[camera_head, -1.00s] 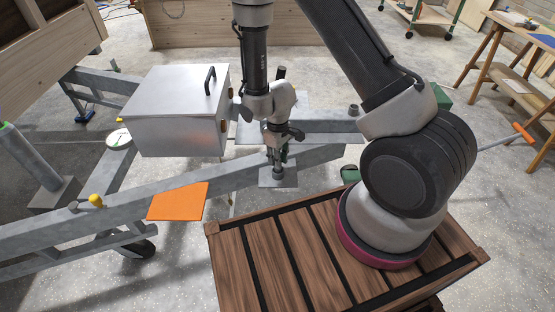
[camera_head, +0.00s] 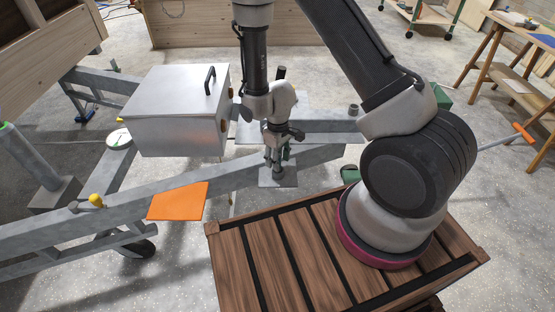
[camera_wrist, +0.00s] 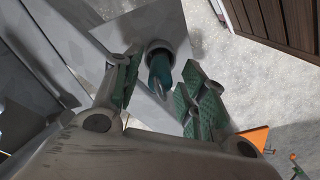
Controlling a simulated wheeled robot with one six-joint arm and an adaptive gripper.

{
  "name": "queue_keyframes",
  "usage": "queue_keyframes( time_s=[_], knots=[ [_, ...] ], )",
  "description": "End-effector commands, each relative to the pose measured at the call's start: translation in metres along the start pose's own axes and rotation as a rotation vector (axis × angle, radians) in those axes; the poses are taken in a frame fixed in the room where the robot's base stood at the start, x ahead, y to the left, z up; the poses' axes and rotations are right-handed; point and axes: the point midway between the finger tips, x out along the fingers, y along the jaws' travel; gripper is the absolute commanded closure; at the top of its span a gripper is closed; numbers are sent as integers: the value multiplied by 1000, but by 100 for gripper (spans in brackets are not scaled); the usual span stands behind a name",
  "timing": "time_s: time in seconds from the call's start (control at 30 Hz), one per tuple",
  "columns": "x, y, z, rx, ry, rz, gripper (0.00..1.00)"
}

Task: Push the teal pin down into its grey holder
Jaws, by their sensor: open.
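The teal pin (camera_wrist: 161,68) stands in the round grey holder (camera_wrist: 181,52) in the wrist view, with its top showing above the rim. The holder sits on a flat grey plate (camera_wrist: 128,35). In the head view the holder (camera_head: 278,173) shows as a small grey cylinder on the plate (camera_head: 283,182), below my gripper (camera_head: 277,160). The gripper's green-padded fingers are apart, one on each side of the pin in the wrist view, and they hold nothing. In the head view the fingers mostly hide the pin. I cannot tell the pin's exact depth.
A metal box (camera_head: 175,110) with a black handle stands left of my gripper. A grey trailer beam (camera_head: 140,195) runs past the plate, with an orange panel (camera_head: 178,201) beside it. A slatted wooden platform (camera_head: 285,255) lies in front. Open floor lies further off.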

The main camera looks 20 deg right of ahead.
Motion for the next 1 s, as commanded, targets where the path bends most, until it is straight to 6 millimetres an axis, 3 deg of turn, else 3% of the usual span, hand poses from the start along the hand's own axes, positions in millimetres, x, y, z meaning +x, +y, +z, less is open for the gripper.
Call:
queue_keyframes(
  time_s=[0.4, 0.83, 0.93, 1.0],
  knots=[
    [-88, 0, -1, 0, 5, 3, 58],
    [-125, 3, 1, 13, 10, 5, 58],
    [-157, 12, 5, 55, 38, 13, 58],
    [-192, 22, 13, 102, 70, 21, 58]
  ],
)
